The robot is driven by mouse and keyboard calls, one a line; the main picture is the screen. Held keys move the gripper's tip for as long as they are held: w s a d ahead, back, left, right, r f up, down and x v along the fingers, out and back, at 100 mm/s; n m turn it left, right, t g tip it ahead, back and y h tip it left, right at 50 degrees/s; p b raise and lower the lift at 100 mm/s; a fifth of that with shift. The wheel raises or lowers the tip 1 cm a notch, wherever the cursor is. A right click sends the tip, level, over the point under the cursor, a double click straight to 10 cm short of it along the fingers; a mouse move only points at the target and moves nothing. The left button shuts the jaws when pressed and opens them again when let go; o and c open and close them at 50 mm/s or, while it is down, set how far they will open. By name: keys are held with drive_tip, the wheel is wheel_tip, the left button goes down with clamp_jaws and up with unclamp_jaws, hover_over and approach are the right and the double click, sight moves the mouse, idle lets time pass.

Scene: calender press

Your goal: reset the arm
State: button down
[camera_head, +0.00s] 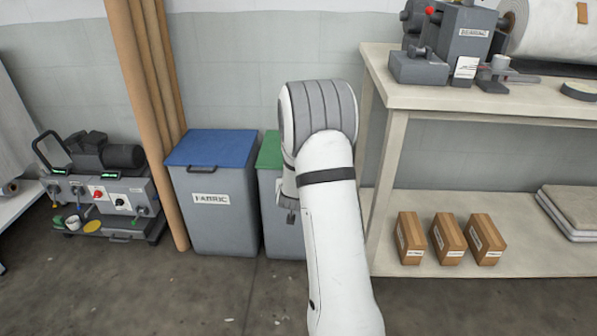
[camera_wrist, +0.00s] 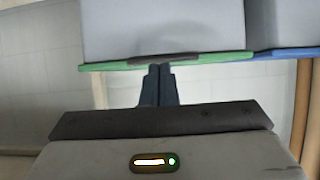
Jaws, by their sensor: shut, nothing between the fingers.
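My arm rises from the bottom of the head view and bends over at its top, in front of the green-lidded bin. My gripper (camera_wrist: 159,72) shows in the wrist view with its two dark fingers together and nothing between them. The fingers point towards the edge of the green lid (camera_wrist: 215,58), with the grey bin body above it in that view. I cannot tell whether they touch the lid.
A blue-lidded bin labelled FABRIC (camera_head: 212,212) stands left of the green-lidded bin (camera_head: 268,185). Tall brown tubes (camera_head: 150,90) lean beside it. A workbench (camera_head: 470,98) stands at right, with several boxes (camera_head: 449,238) on its lower shelf.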

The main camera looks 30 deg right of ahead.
drive_tip(key=s+a+f, duration=0.2)
drive_tip(key=s+a, duration=0.1)
drive_tip(key=s, duration=0.1)
drive_tip(key=s+a+r+n+g+y+p, duration=0.1)
drive_tip(key=s+a+r+y+p, duration=0.2)
drive_tip(key=r+p, duration=0.5)
drive_tip(key=s+a+r+n+g+p, duration=0.1)
drive_tip(key=s+a+r+p, duration=0.4)
drive_tip(key=r, duration=0.6)
drive_tip(key=s+a+r+n+g+y+p, duration=0.15)
drive_tip(key=a+r+p, duration=0.35)
drive_tip(key=r, duration=0.5)
drive_tip(key=s+a+r+n+g+p, duration=0.1)
drive_tip(key=s+a+r+g+p, duration=0.1)
drive_tip(key=s+r+p, duration=0.5)
drive_tip(key=s+a+r+n+g+y+p, duration=0.1)
drive_tip(key=s+r+p, duration=0.5)
drive_tip(key=s+r, duration=0.7)
drive_tip(key=s+a+g, duration=0.1)
drive_tip(key=s+a, duration=0.1)
drive_tip(key=shift+s+a+p, duration=0.35)
drive_tip(key=shift+n+g+y, duration=0.25)
